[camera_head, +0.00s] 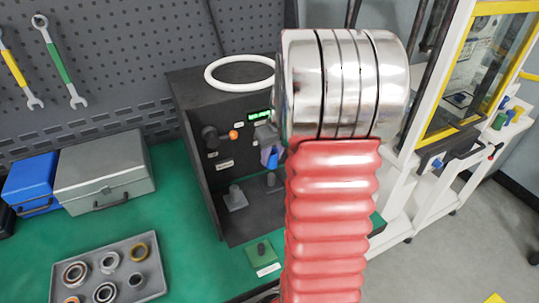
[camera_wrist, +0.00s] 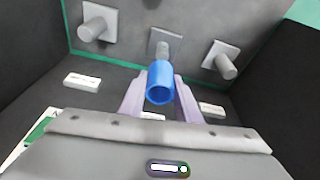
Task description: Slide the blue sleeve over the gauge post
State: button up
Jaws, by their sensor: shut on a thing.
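The blue sleeve (camera_wrist: 160,82) is a short open tube held between the two pale fingers of my gripper (camera_wrist: 157,88). In the head view, the sleeve (camera_head: 271,159) shows below my gripper (camera_head: 268,150), inside the black test box. The wrist view shows three grey posts on square plates: a left post (camera_wrist: 95,28), a middle post (camera_wrist: 163,47) and a right post (camera_wrist: 223,63). The middle post lines up with the sleeve's far end, which hides part of it. I cannot tell whether the sleeve is around that post or apart from it, nor which post is the gauge post.
The black box (camera_head: 205,165) has side walls, a lit green display and a white ring (camera_head: 240,73) on top. A grey tray (camera_head: 152,285) of rings and a grey case (camera_head: 105,172) stand left on the green bench. My red arm hides the box's right side.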

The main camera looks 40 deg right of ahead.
aim_at(272, 175)
jog(key=shift+f, duration=0.15)
jog(key=shift+a+f, duration=0.1)
jog(key=shift+f, duration=1.85)
jog(key=shift+f, duration=0.3)
jog(key=o, duration=1.3)
jog(key=shift+r, duration=2.45)
jog(key=shift+s+m, duration=0.1)
jog(key=shift+m, duration=0.2)
